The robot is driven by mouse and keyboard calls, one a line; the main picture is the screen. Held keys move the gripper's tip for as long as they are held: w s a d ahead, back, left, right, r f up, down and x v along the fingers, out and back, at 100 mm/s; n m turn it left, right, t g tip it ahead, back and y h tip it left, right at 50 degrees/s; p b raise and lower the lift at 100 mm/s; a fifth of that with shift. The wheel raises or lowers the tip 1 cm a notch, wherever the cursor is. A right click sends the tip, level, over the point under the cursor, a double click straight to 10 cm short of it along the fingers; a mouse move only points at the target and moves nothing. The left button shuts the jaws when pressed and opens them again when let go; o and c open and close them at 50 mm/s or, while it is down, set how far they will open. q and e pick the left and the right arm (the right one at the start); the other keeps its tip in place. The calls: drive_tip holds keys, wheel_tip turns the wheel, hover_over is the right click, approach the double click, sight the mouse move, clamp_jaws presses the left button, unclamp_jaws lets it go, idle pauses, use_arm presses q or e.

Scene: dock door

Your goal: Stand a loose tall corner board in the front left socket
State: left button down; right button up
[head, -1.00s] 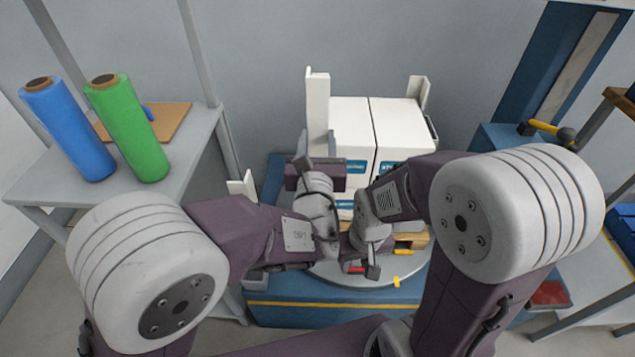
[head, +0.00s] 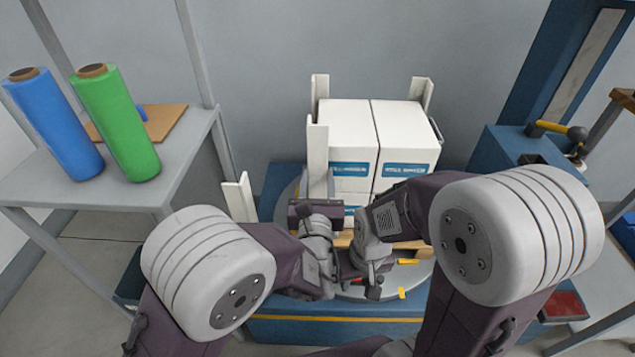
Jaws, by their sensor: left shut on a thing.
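A tall white corner board (head: 317,150) stands upright at the near left edge of the stacked white boxes (head: 347,128). My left gripper (head: 316,208) is shut on its lower part. The board's foot and the front left socket are hidden behind my gripper and wrist, so I cannot tell whether it is seated. Two other corner boards stand at the back left (head: 321,86) and back right (head: 422,92) of the boxes. A further white corner board (head: 239,198) stands to the left of the turntable (head: 416,283). My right gripper (head: 365,284) is low at the turntable's front, its jaws unclear.
A grey table (head: 190,150) at the left carries a blue roll (head: 55,125) and a green roll (head: 118,125). A blue machine column (head: 560,70) and a shelf stand at the right. The turntable's blue base (head: 335,330) has a yellow line.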

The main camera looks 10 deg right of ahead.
use_arm(q)
drive_tip(key=shift+f, duration=0.15)
drive_tip(key=c, duration=0.8)
unclamp_jaws()
drive_tip(key=shift+r, duration=0.3)
drive_tip(key=b+v, duration=0.1)
drive_tip(key=v, duration=1.1)
